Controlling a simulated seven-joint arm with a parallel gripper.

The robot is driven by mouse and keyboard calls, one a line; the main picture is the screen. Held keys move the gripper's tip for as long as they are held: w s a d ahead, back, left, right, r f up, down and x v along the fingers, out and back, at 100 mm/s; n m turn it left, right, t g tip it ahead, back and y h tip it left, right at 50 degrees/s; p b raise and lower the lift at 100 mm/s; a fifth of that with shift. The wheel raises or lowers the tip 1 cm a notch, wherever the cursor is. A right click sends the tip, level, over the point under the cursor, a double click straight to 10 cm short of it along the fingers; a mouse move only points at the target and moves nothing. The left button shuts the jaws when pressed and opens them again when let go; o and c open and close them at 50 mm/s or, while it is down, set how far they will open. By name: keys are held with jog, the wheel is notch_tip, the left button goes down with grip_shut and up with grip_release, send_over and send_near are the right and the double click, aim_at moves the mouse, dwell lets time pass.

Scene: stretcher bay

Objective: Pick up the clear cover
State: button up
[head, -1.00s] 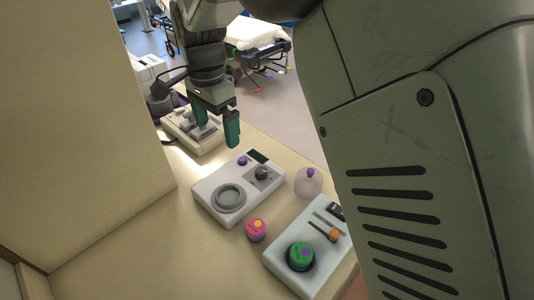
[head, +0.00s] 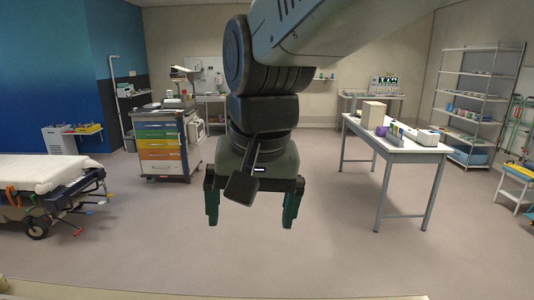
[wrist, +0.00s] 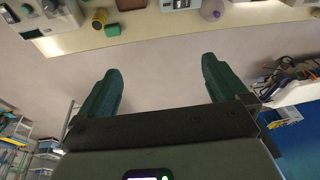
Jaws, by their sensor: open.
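The clear cover (wrist: 212,10) is a translucent pinkish dome at the top edge of the wrist view, partly cut off. It rests on the pale counter (wrist: 160,27). The current head view does not show it. My gripper (head: 250,218) hangs pointing down in the head view, with its two dark green fingers wide apart and nothing between them. In the wrist view my gripper (wrist: 160,66) is also open and empty. Bare floor shows between its fingers, and the cover lies beyond the right fingertip, clear of it.
A counter edge (head: 215,294) crosses the bottom of the head view. A stretcher (head: 40,172) and white table (head: 400,141) stand farther off.

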jog(key=s+d+t, duration=0.1)
jog(key=s+d, duration=0.3)
jog(key=d, duration=0.3)
jog(key=s+d+t+h, duration=0.1)
jog(key=s+d+t, duration=0.1)
jog(key=s+d, duration=0.3)
jog(key=shift+d+r+m, duration=0.2)
jog(key=shift+d+m, duration=0.1)
jog(key=shift+d, duration=0.7)
jog(key=shift+s, duration=0.1)
